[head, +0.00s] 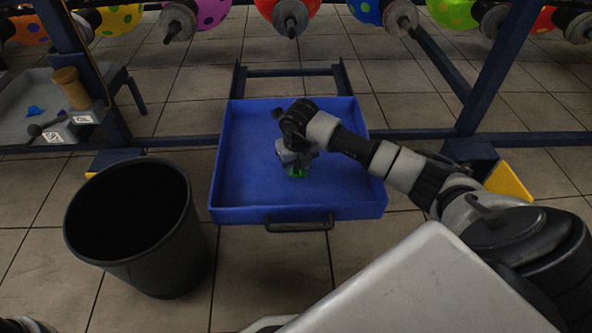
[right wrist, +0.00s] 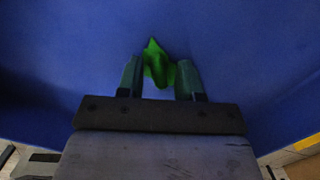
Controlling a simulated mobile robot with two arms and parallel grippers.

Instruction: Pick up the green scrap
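The green scrap (head: 297,172) is a small crumpled bright green piece lying in the blue tray (head: 235,185). My right gripper (head: 295,165) points down into the tray, right at the scrap, and partly hides it in the head view. In the right wrist view the scrap (right wrist: 157,65) is between the two fingertips of my right gripper (right wrist: 160,75), reaching a little beyond them. The fingers are apart, one on each side; whether they touch it is hard to tell. My left gripper is not in view.
A black bin (head: 135,225) stands on the floor to the left of the tray. The tray has a dark front handle (head: 298,224) and raised walls. A grey side tray (head: 35,110) at the left holds a blue scrap (head: 36,111).

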